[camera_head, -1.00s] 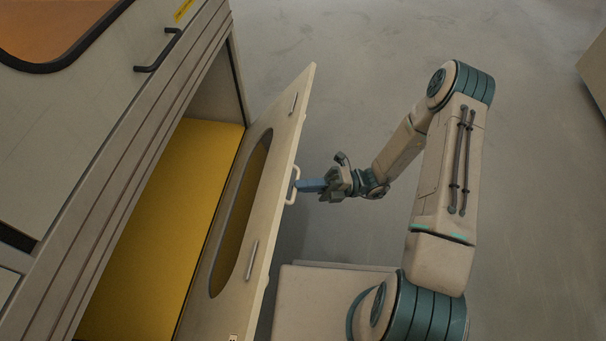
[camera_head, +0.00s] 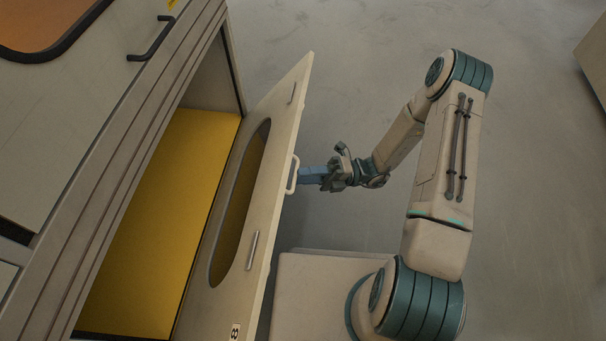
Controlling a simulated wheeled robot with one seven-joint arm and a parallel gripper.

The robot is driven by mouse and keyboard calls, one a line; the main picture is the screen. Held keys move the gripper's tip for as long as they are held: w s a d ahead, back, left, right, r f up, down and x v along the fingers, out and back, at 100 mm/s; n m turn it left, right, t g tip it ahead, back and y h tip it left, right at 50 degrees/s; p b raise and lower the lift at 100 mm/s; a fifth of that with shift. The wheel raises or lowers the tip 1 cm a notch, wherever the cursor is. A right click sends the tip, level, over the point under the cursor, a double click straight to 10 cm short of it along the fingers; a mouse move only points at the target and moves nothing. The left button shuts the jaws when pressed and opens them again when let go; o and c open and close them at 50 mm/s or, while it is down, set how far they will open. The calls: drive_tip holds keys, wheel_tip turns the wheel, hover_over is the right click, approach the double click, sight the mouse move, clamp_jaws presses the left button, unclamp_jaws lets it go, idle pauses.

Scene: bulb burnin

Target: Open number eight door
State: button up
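The number eight door (camera_head: 282,140) is a pale panel with a dark-rimmed oval window and a small "8" label (camera_head: 235,332) near its lower edge. It stands swung out from the cabinet, with a wide opening showing a yellow interior. A pale loop handle (camera_head: 292,175) is on its right-hand face.
The cabinet (camera_head: 75,130) fills the left side, with a dark bar handle (camera_head: 152,40) on its upper face and an orange window at the top left. Grey floor (camera_head: 340,50) lies clear behind the door and around my arm. A pale block edge (camera_head: 594,65) shows at the far right.

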drive_tip(key=p+v, duration=0.2)
drive_tip(key=v, duration=1.1)
drive_tip(key=shift+p, duration=0.3)
